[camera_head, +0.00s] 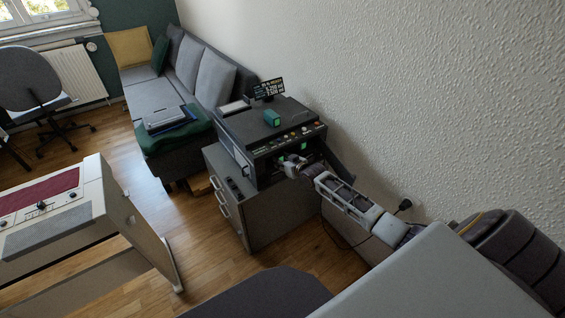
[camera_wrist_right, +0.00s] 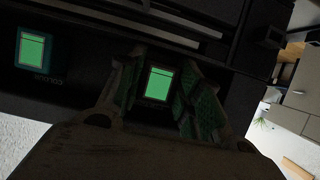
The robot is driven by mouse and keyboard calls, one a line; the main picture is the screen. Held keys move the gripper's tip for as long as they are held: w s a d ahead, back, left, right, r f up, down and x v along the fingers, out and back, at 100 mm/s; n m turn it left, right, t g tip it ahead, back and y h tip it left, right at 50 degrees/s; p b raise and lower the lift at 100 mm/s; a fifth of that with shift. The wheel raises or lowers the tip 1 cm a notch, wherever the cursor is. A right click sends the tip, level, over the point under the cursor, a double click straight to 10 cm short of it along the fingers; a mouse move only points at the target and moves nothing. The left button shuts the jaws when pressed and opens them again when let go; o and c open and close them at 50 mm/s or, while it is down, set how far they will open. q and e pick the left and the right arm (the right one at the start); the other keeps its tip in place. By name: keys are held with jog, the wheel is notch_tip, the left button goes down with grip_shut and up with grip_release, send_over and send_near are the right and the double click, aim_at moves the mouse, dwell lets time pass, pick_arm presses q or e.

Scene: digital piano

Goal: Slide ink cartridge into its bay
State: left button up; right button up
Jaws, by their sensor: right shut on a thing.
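The dark printer (camera_head: 262,128) stands on a grey cabinet (camera_head: 235,205) against the wall. My right gripper (camera_head: 293,165) is at the printer's control-side face. In the right wrist view my right gripper (camera_wrist_right: 158,95) is shut on an ink cartridge (camera_wrist_right: 157,84), a dark-framed block with a bright green face between the two fingers. The cartridge is close against the dark printer front; how far it sits in its bay is hidden. Another green-faced panel (camera_wrist_right: 32,50) with a small label below it is on the printer front to the left. My left gripper is not in view.
A green block (camera_head: 272,118) and a small display (camera_head: 269,88) are on top of the printer. A grey sofa (camera_head: 190,85) stands behind, the wall close on the right. A beige console (camera_head: 75,215) is at the left, with open wooden floor between.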

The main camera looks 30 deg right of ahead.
jog(key=shift+w+b, duration=0.45)
jog(key=shift+w, duration=0.35)
dwell(0.4)
jog(key=o, duration=1.2)
jog(key=shift+s, duration=0.1)
jog(key=p+v, duration=0.5)
jog(key=p, duration=0.1)
dwell(0.4)
jog(key=shift+s, duration=0.1)
dwell(0.4)
jog(key=shift+v, duration=5.8)
